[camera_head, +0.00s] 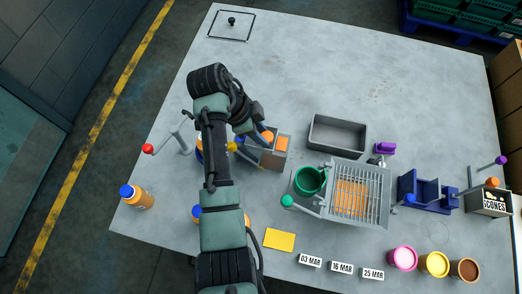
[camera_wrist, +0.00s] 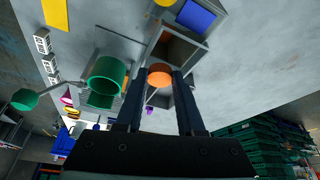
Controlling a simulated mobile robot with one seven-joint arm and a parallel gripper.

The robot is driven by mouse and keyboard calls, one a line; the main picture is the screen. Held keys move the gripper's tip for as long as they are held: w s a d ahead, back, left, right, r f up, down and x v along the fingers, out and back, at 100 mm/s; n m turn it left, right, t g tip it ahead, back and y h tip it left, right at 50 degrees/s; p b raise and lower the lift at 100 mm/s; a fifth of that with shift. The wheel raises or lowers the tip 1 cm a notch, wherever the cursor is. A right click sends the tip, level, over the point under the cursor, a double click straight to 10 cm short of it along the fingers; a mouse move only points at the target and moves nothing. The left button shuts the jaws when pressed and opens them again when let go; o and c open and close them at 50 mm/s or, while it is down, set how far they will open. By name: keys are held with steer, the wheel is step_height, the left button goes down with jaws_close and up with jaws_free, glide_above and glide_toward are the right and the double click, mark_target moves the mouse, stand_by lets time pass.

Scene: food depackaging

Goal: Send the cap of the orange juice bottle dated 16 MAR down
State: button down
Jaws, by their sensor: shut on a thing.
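My gripper (camera_wrist: 160,88) is shut on a round orange cap (camera_wrist: 160,76), held between the fingertips in the wrist view. In the head view my gripper (camera_head: 265,131) is above a grey divided box (camera_head: 268,158), with an orange panel (camera_head: 282,144) on its right part. In the wrist view the box (camera_wrist: 181,48) lies just beyond the cap, with a blue panel (camera_wrist: 197,15). I cannot tell whether the cap touches the box. My arm partly hides other bottles.
Date cards 03 MAR (camera_head: 311,261), 16 MAR (camera_head: 342,268) and 25 MAR (camera_head: 372,274) lie at the front. A green cup (camera_head: 310,180), a grey bin (camera_head: 338,118) and a wire rack (camera_head: 380,215) stand right of the box. The back of the table is mostly clear.

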steer(key=shift+f, duration=0.45)
steer(key=shift+c, duration=2.2)
jaws_free()
steer(key=w+p+v, duration=0.1)
steer(key=p+v, duration=0.1)
steer(key=v, duration=1.1)
steer(key=shift+s, duration=0.5)
